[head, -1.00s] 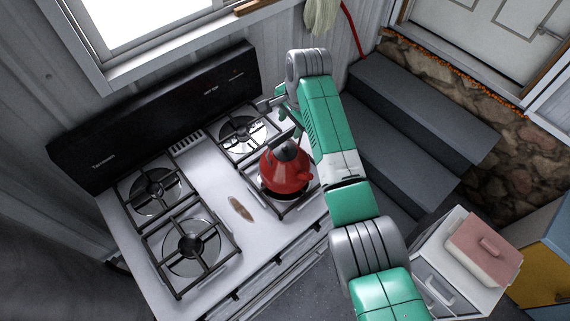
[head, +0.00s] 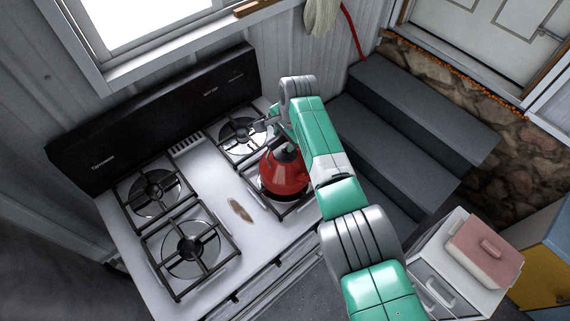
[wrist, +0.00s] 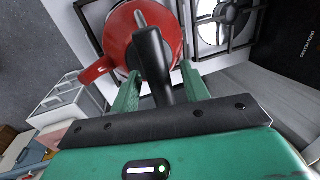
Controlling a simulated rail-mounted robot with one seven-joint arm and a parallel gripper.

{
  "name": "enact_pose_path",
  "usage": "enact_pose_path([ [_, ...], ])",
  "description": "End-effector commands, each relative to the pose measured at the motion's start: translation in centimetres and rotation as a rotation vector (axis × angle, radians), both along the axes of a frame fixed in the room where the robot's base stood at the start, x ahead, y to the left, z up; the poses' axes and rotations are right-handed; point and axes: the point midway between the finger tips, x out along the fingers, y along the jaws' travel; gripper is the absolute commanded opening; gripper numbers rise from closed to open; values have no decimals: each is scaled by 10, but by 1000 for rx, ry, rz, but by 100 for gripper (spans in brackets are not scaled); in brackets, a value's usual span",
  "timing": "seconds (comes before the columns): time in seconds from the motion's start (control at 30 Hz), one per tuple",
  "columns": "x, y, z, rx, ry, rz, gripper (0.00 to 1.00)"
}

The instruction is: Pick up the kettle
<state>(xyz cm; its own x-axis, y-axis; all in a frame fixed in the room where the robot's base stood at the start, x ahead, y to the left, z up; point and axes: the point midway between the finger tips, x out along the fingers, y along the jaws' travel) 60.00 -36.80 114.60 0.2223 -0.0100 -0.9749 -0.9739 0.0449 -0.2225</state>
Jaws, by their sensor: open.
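The red kettle (head: 284,176) with a black handle stands upright on the front right burner of the stove (head: 218,212). In the wrist view the kettle (wrist: 120,38) lies ahead of my gripper (wrist: 159,77). My gripper is open, with one green finger on each side of the kettle's black handle (wrist: 151,62). The handle shows between the fingers, and no contact is visible. I cannot tell how deep it sits between them. The spout points to the left in the wrist view. In the head view my arm partly hides the kettle's right side.
Dark steps (head: 395,135) rise to the right of the stove. A white cabinet (head: 437,285) with a pink-lidded box (head: 485,251) stands at the lower right. A brown spoon rest (head: 240,210) lies on the stove top between the burners. The other burners are empty.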

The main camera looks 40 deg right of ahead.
Motion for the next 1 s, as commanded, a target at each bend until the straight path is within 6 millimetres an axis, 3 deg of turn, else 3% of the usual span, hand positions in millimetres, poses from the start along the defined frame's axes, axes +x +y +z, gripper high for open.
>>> enact_pose_path([
  [0.57,0,0,-5,0,1,0,46],
  [0.6,0,0,-5,0,1,0,44],
  [0.83,0,0,-5,0,1,0,0],
  [1.0,0,0,-5,0,1,0,0],
])
